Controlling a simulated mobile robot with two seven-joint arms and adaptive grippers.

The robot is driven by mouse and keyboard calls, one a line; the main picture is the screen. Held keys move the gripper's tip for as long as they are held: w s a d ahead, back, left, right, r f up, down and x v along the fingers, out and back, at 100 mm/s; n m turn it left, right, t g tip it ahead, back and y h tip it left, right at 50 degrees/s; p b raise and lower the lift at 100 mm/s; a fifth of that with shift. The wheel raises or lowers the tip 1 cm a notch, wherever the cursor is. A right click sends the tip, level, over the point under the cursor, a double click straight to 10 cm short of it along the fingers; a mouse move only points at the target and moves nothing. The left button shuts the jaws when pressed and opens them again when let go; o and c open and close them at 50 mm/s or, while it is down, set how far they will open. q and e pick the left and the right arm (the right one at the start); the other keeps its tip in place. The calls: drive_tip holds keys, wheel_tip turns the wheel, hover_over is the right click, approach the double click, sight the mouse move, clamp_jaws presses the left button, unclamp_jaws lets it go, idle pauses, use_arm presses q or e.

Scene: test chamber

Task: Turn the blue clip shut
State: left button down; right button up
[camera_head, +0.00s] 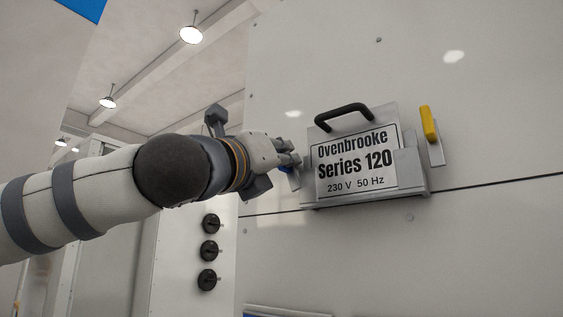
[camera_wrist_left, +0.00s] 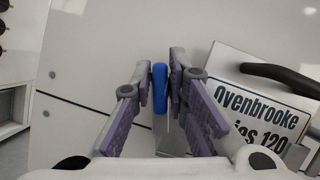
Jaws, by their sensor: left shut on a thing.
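The blue clip (camera_wrist_left: 159,88) stands between the two fingers of my left gripper (camera_wrist_left: 160,95) in the left wrist view. The fingers are shut on it. In the head view my left gripper (camera_head: 290,162) is at the left side of the Ovenbrooke box (camera_head: 357,165), and only a small bit of the blue clip (camera_head: 285,169) shows beneath the fingers. The clip's metal plate (camera_wrist_left: 172,137) shows below it in the wrist view. My right gripper is in neither view.
The box has a black handle (camera_head: 343,116) on top and is on a pale wall panel (camera_head: 480,90). A yellow clip (camera_head: 429,124) stands upright at its right side. Three black knobs (camera_head: 209,251) are at the lower left. The wall below the box is clear.

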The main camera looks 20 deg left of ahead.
use_arm(q)
drive_tip(key=n+y, duration=0.2)
drive_tip(key=n, duration=0.3)
drive_tip(key=n+g+y, duration=0.1)
drive_tip(key=n+y, duration=0.1)
drive_tip(key=n, duration=0.2)
drive_tip(key=shift+n, duration=0.4)
drive_tip(key=n+g, duration=0.1)
drive_tip(key=n, duration=0.1)
drive_tip(key=n+y, duration=0.1)
drive_tip(key=n, duration=0.1)
drive_tip(key=shift+a+n+g+p, duration=0.1)
drive_tip(key=shift+n+g+p, duration=0.2)
drive_tip(key=shift+g, duration=0.1)
drive_tip(key=shift+f+n+g+y+p, duration=0.15)
drive_tip(key=shift+n+g+y+p, duration=0.2)
drive_tip(key=shift+n, duration=0.75)
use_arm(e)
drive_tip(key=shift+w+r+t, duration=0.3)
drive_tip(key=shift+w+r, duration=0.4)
use_arm(q)
drive_tip(key=shift+n, duration=0.3)
drive_tip(key=c, duration=1.7)
unclamp_jaws()
